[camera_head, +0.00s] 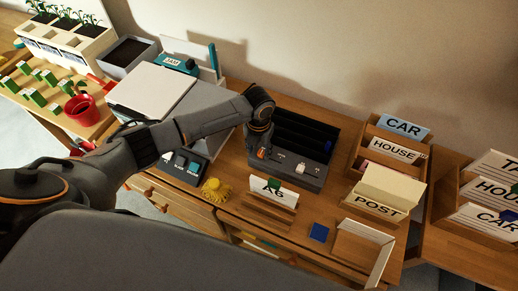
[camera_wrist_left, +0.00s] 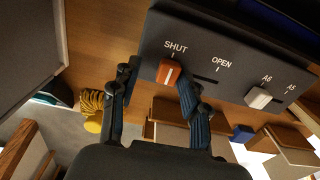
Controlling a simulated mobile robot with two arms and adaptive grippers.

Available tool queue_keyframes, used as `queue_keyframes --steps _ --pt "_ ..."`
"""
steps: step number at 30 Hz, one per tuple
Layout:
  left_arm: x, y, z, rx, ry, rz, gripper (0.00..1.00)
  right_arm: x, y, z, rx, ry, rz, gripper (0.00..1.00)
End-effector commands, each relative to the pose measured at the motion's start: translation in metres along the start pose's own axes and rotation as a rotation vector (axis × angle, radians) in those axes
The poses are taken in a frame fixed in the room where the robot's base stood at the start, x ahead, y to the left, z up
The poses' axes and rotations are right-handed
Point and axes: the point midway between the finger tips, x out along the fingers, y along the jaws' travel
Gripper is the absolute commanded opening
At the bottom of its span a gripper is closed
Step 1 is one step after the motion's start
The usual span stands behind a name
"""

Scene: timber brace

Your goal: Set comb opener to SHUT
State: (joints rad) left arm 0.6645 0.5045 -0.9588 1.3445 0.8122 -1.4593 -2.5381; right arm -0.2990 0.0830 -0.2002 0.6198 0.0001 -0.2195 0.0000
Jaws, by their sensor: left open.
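The comb opener is a dark machine (camera_head: 312,178) with a long black comb trough at its back. In the left wrist view its front panel (camera_wrist_left: 225,40) has SHUT and OPEN marks. Its red slider (camera_wrist_left: 170,72) sits under the SHUT mark, and the slot runs from it toward OPEN. The slider also shows in the head view (camera_head: 262,154). My left gripper (camera_wrist_left: 160,82) is open, with one finger on each side of the slider; the right finger looks very close to it, contact unclear. The same gripper is above the panel in the head view (camera_head: 259,143). My right gripper is not in view.
A white slider (camera_wrist_left: 258,97) sits by the A6 and A5 marks. A yellow brush-like thing (camera_head: 215,191) lies left of the machine. An A6 card rack (camera_head: 268,210) stands in front. A blue block (camera_head: 319,232) and labelled trays (camera_head: 385,150) are to the right.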

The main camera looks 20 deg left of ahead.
Motion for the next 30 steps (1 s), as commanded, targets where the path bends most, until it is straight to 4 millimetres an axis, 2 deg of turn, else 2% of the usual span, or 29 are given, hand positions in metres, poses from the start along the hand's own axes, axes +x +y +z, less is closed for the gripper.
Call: queue_keyframes --steps 5,18,24,30 --pt "-0.013 -0.001 0.001 0.002 -0.002 -0.002 0.45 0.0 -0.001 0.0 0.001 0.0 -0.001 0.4" --pt "-0.1 0.003 0.001 -0.001 -0.003 -0.002 0.45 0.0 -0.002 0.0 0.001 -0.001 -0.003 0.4" --pt "-0.118 0.004 0.0 -0.002 -0.001 -0.001 0.45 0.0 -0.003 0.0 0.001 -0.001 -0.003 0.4" --pt "-0.12 0.004 0.0 -0.002 0.0 -0.002 0.45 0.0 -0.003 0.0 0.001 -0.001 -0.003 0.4"
